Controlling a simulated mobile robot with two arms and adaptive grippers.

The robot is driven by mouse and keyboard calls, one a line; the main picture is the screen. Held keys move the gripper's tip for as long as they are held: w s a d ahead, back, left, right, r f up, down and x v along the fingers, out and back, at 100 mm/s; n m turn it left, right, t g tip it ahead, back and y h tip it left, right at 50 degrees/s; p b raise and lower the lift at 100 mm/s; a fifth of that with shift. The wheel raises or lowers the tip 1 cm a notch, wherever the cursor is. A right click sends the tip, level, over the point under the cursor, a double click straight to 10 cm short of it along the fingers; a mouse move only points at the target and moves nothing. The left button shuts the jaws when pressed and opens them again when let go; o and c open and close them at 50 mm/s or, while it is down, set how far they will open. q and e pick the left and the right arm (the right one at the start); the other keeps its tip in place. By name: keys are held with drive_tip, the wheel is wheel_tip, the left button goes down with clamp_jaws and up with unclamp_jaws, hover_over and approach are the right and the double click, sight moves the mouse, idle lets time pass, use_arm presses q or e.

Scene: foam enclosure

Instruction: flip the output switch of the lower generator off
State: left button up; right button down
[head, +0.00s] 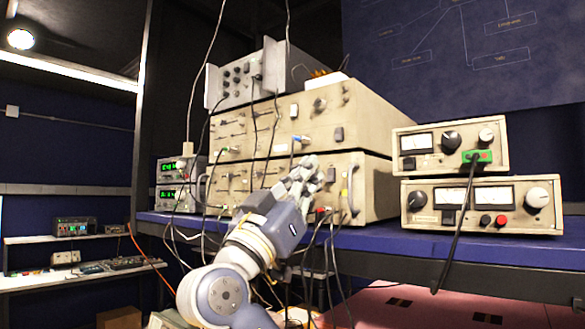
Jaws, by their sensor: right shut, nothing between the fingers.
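The lower generator (373,190) is a beige box on the blue shelf, under a similar upper generator (375,118). Its front panel carries several small switches and cables. My right gripper (314,168) is in front of the right part of that panel, fingers together and empty. It hides part of the panel. A small grey piece (331,175) shows beside the fingertips; whether it is the output switch, and its position, I cannot tell. Whether the fingers touch the panel is also unclear. My left gripper is not in view.
Cables (268,135) hang across the generator fronts, close to my right arm. A grey instrument (247,75) sits on top. Two beige power supplies (482,207) stand at the right, with a black cable draped over the blue shelf (410,242). Small green-display meters (173,195) stand at the left.

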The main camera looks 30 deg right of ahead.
sight(330, 175)
drive_tip(key=shift+w+d+f+p, duration=0.1)
drive_tip(key=shift+w+d+p, duration=0.15)
drive_tip(key=shift+d, duration=0.35)
drive_tip(key=shift+w+d+f+p, duration=0.1)
drive_tip(key=shift+w+d+p, duration=0.15)
drive_tip(key=shift+d, duration=0.3)
drive_tip(key=shift+a, duration=0.1)
